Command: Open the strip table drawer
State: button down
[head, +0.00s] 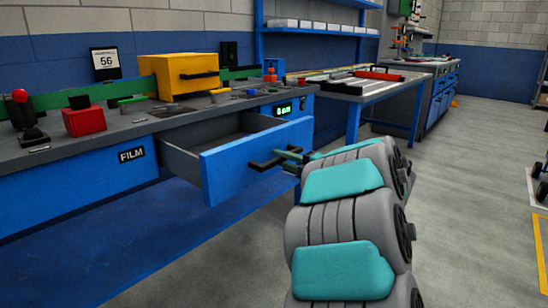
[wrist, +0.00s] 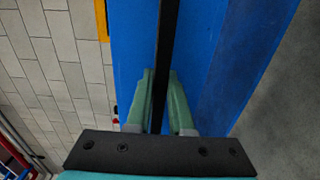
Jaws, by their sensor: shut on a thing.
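The blue drawer (head: 250,165) stands pulled out from the workbench in the head view, and its grey inside shows. A black bar handle (head: 264,165) is on its front. My gripper (head: 292,155) is at the handle and shut on it. In the wrist view, the green fingers of my gripper (wrist: 160,100) lie on either side of the black handle (wrist: 166,45), with the blue drawer front (wrist: 205,60) behind. The drawer's far inside corner is partly hidden by its front.
The bench top (head: 130,128) carries a yellow box (head: 178,76), a red block (head: 84,120) and small tools. A FILM label (head: 131,155) is on the bench front left of the drawer. A second blue table (head: 365,92) stands behind.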

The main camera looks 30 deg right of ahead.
jog(key=shift+s, duration=0.15)
jog(key=c, duration=0.8)
grip_release()
jog(key=v, duration=0.7)
jog(key=shift+s+d, duration=0.2)
jog(key=shift+s, duration=0.15)
